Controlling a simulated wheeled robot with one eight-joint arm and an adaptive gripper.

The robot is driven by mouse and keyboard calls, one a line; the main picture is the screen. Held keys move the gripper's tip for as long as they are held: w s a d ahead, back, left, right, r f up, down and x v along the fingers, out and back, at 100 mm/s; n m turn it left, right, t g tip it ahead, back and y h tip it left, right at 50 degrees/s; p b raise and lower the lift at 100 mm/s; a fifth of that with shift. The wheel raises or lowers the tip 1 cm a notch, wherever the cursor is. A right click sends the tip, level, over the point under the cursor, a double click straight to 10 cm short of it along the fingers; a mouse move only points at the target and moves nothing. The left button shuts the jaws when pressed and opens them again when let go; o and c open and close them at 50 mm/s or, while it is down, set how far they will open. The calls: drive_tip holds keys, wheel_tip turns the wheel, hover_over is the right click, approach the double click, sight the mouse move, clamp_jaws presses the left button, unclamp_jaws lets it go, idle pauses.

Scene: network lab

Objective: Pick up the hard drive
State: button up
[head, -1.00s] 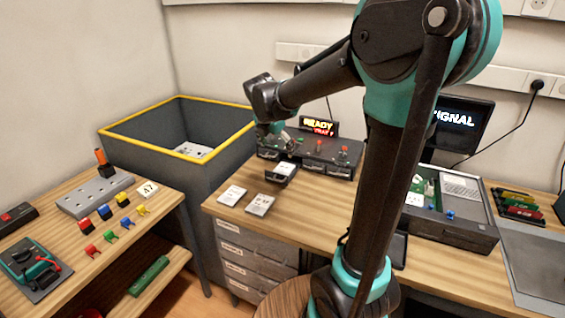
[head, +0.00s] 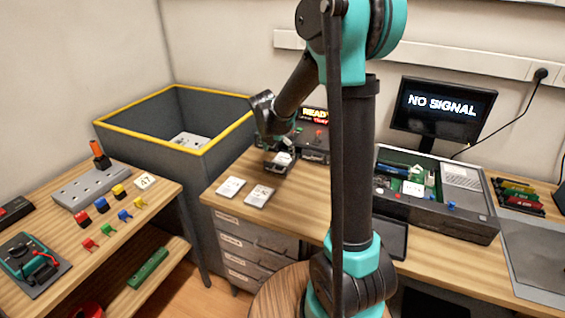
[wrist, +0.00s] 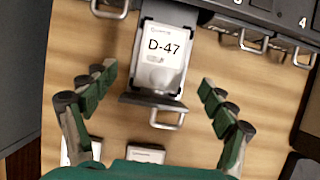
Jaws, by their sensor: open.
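A hard drive (wrist: 164,52) with a white label reading D-47 lies in a pulled-out drive tray (wrist: 140,101) with a metal handle at its front. In the head view the drive (head: 281,158) shows at the front of the dark drive unit, partly behind my gripper. My gripper (wrist: 157,77) is open, with one green finger on each side of the drive and clear gaps between. It holds nothing. In the head view my gripper (head: 279,143) is just above the tray; its fingertips are hard to make out.
Two more labelled drives lie flat on the desk, one left (head: 231,188) and one right (head: 259,195). The dark drive unit (head: 318,157) stands behind. A grey bin (head: 150,160) with a yellow rim is left. An open computer case (head: 455,215) is right.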

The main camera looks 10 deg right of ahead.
sight(282, 160)
drive_tip(key=shift+x, duration=2.7)
drive_tip(key=shift+d, duration=0.15)
drive_tip(key=shift+r, duration=0.1)
drive_tip(key=c, duration=1.4)
